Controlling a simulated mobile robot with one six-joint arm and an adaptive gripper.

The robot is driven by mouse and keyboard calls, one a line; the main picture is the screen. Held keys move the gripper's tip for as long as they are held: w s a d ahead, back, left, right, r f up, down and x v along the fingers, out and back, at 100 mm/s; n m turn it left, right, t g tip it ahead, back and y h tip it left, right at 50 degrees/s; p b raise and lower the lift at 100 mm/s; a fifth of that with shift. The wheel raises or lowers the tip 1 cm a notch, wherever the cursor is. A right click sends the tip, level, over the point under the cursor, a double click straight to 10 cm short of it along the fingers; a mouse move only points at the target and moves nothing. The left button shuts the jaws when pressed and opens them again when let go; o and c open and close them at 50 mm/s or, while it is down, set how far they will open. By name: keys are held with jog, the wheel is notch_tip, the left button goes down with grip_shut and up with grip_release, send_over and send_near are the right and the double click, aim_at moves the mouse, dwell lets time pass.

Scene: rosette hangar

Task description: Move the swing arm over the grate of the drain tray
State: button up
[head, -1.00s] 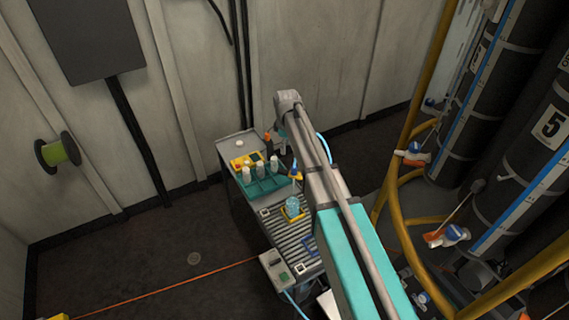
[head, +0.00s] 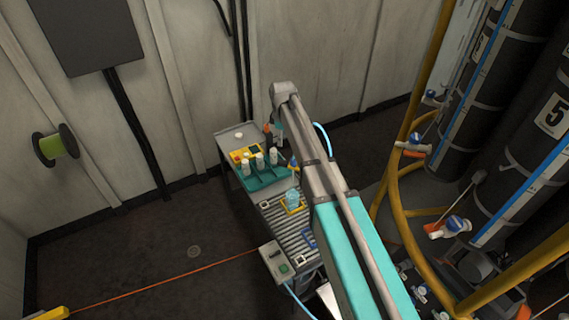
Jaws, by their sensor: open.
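The drain tray's grate appears to be the grey ribbed surface (head: 279,220) on the front part of a narrow cart in the head view. A light-blue cup (head: 292,197) stands on it in a yellow frame. A small blue and yellow part (head: 294,166) shows just left of my arm, behind the cup; it may be the swing arm, but it is too small and partly covered to be sure. My arm runs from the lower right up over the cart and bends down beyond its far side. I cannot make out my gripper's fingers; they are hidden or outside the view.
A teal rack (head: 262,177) with several white bottles sits behind the grate. A grey control box (head: 275,262) with a green button is at the cart's front left. Yellow pipes (head: 397,190) and large dark cylinders (head: 550,120) stand to the right. The floor at left is mostly clear.

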aim_at(283, 161)
jog(key=shift+f+b, duration=5.75)
jog(key=shift+f, duration=0.3)
